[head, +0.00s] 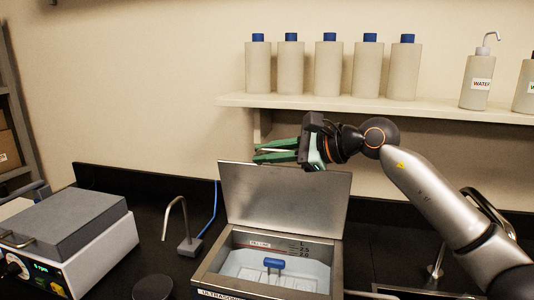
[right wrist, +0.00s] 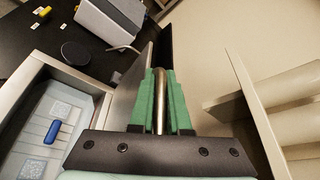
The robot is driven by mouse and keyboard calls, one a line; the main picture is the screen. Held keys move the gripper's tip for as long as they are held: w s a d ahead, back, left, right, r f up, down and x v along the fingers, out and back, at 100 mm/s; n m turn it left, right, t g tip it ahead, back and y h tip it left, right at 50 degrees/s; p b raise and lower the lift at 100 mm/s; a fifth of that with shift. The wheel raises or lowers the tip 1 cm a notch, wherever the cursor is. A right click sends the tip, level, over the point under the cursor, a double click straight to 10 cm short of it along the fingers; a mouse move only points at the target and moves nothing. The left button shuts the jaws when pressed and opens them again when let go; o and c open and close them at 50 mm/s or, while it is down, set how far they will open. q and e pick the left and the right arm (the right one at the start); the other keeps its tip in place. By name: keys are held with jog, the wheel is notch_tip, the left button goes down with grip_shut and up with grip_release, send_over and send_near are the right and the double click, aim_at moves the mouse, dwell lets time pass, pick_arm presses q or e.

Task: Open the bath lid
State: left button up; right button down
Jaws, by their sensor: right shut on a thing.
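The ultrasonic bath (head: 205,291) is in the lower middle of the head view. Its grey metal lid (head: 285,200) stands raised, near upright at the back, and the tank (head: 245,262) is uncovered. My right gripper (head: 256,153) is at the lid's top edge. In the right wrist view, the green fingers of my right gripper (right wrist: 160,85) are shut on a round metal bar (right wrist: 160,100), seemingly the lid handle. The lid (right wrist: 127,95) is just left of them there. The handle is hidden behind the lid in the head view. My left gripper is out of view.
A shelf (head: 390,107) with several blue-capped bottles (head: 329,68) and a wash bottle (head: 478,80) is close behind and above my right gripper. A blue-handled item (head: 274,264) is in the tank. A hotplate-like device (head: 75,235) and a bent metal tube (head: 183,220) stand left.

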jog(key=shift+f, duration=0.3)
jog(key=c, duration=0.9)
grip_release()
jog(key=shift+f, duration=0.1)
jog(key=shift+d, duration=0.15)
jog(key=shift+s+d, duration=0.15)
jog(key=shift+d, duration=0.05)
jog(key=shift+a+r+b+v, duration=0.15)
jog(key=shift+b+v, duration=0.35)
jog(key=shift+v, duration=1.5)
jog(key=shift+r+b+v, duration=0.2)
jog(key=shift+b+v, duration=0.3)
jog(key=shift+v, duration=1.55)
jog(key=shift+a+r+b+v, duration=0.15)
jog(key=shift+b+v, duration=0.35)
jog(key=shift+v, duration=1.5)
jog(key=shift+d, duration=0.1)
jog(key=shift+s, duration=0.15)
